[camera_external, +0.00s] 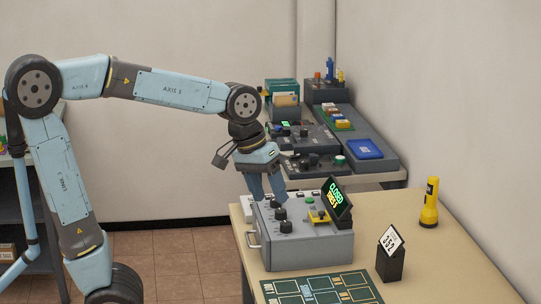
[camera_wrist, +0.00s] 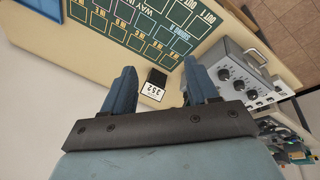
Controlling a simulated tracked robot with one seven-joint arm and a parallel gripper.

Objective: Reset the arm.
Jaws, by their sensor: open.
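My gripper (camera_external: 267,187) hangs at the end of my light blue arm in the external view, pointing down just above the back left part of a grey control box. The wrist view shows my gripper (camera_wrist: 157,88) with its two blue fingers spread apart and nothing between them. The control box (camera_external: 306,250) stands on the beige table and has black knobs, a green button, a yellow part and a dark sign with lit lettering. It also shows at the right of the wrist view (camera_wrist: 240,75). Whether the fingers touch the box is unclear.
A black holder (camera_external: 390,265) with a white card, a yellow flashlight (camera_external: 430,203) and a green chart (camera_external: 322,288) are on the beige table (camera_external: 470,270). Behind is a second bench with dark consoles (camera_external: 310,140) and a blue tray (camera_external: 365,149). Shelving stands at the left.

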